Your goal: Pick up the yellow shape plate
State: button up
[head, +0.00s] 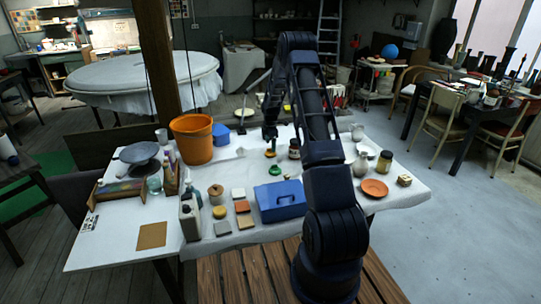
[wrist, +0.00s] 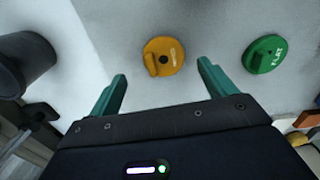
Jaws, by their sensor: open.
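The yellow shape plate (wrist: 170,47) lies on the white cloth in the wrist view, a small round orange-yellow piece with a raised tab, a dark hole and small lettering. My gripper (wrist: 161,80) is open and empty, its two teal fingers apart. The plate shows just past the fingertips, roughly centred between them, with no visible contact. In the head view the plate (head: 270,154) is a small yellow spot just below my gripper (head: 269,140), whose fingers are too small there to make out.
A green plate marked FLAT (wrist: 265,57) lies to the right of the yellow one. A dark jar (head: 294,149) stands close by on the right, and an orange bucket (head: 193,139) on the left. A blue box (head: 280,200) and several tiles sit nearer the front edge.

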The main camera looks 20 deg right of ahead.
aim_at(271, 153)
jog(key=f, duration=0.4)
jog(key=shift+s+f, duration=0.25)
jog(key=c, duration=1.1)
